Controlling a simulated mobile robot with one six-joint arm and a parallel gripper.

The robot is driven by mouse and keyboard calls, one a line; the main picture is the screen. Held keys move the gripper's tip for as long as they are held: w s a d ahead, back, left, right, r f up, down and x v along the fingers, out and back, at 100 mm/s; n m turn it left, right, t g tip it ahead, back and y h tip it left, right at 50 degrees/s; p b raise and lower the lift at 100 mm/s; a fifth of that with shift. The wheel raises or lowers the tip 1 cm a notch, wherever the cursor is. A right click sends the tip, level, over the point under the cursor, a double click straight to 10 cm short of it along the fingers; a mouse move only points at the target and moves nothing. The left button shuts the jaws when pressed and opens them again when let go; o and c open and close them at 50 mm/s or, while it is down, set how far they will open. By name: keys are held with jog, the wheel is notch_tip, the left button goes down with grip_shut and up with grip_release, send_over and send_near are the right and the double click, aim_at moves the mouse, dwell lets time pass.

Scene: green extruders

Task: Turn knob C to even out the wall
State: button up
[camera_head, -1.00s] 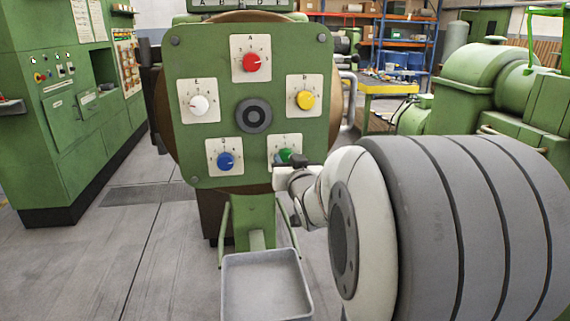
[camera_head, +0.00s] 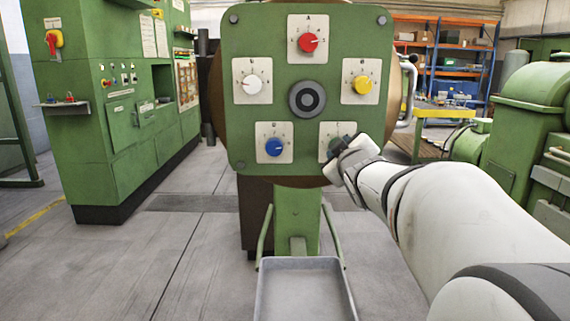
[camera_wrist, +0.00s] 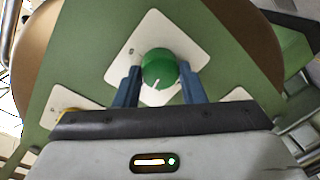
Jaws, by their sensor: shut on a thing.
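A green panel (camera_head: 258,120) carries several knobs on white dial plates. The green knob (camera_wrist: 160,64) at the panel's lower right has its plate (camera_wrist: 152,30) behind it; the plate's letter is too small to read surely. My gripper (camera_wrist: 160,86) is shut on the green knob, with a blue finger on each side. A white pointer line shows at the knob's edge facing my gripper.
The yellow knob (camera_head: 362,84) is just above my gripper, with red (camera_head: 308,42) and white (camera_head: 253,84) knobs farther off. A grey tray (camera_head: 300,263) lies below the panel. A green cabinet (camera_head: 110,150) stands left; floor between is clear.

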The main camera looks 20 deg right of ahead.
jog(key=n+b, duration=0.4)
jog(key=n, duration=0.1)
jog(key=shift+a+b, duration=0.2)
jog(key=shift+b, duration=0.15)
jog(key=shift+r+n, duration=0.1)
jog(key=shift+n, duration=0.3)
jog(key=o, duration=1)
